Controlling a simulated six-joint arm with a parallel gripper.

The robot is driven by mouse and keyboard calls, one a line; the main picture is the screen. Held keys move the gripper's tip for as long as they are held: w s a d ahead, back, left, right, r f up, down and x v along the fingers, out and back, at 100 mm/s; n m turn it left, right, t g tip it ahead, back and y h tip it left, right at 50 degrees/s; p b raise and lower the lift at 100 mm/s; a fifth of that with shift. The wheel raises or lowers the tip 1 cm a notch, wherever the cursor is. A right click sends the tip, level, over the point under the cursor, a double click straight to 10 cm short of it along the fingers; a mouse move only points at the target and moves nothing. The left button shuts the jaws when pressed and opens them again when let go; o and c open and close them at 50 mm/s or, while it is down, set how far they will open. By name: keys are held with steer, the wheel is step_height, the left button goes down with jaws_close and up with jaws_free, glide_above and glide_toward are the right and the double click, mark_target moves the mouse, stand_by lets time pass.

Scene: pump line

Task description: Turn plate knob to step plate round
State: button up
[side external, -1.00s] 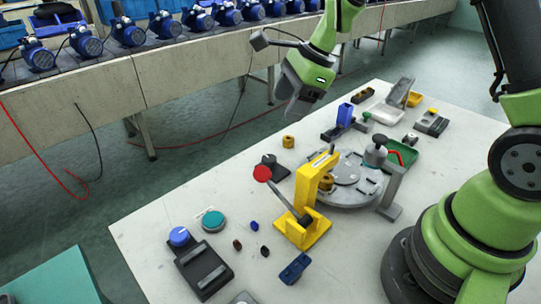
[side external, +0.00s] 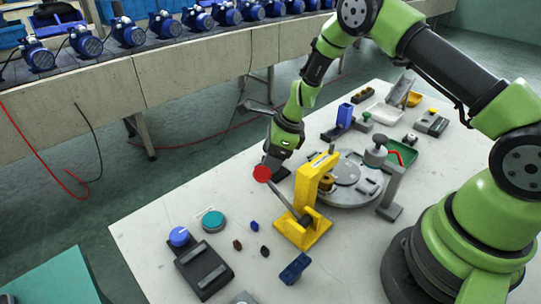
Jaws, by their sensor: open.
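The round grey plate (side external: 345,193) lies on the table behind the yellow lever press (side external: 309,205). A blue knob (side external: 179,236) sits on a black box (side external: 203,268) at the front left; the frames do not show whether this is the plate knob. My gripper (side external: 272,166) is open, pointing down, just behind the red ball (side external: 262,174) of the press lever and left of the plate. It is well away from the blue knob.
A teal round button (side external: 213,221) and several small dark and blue parts lie in front of the press. A grey post (side external: 392,190) stands at the plate's right. Trays (side external: 384,114) and a blue holder (side external: 345,115) are behind.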

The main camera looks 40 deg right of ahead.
steer(key=shift+a+f, duration=0.1)
steer(key=shift+f, duration=0.05)
steer(key=shift+c, duration=0.4)
steer(key=c, duration=0.8)
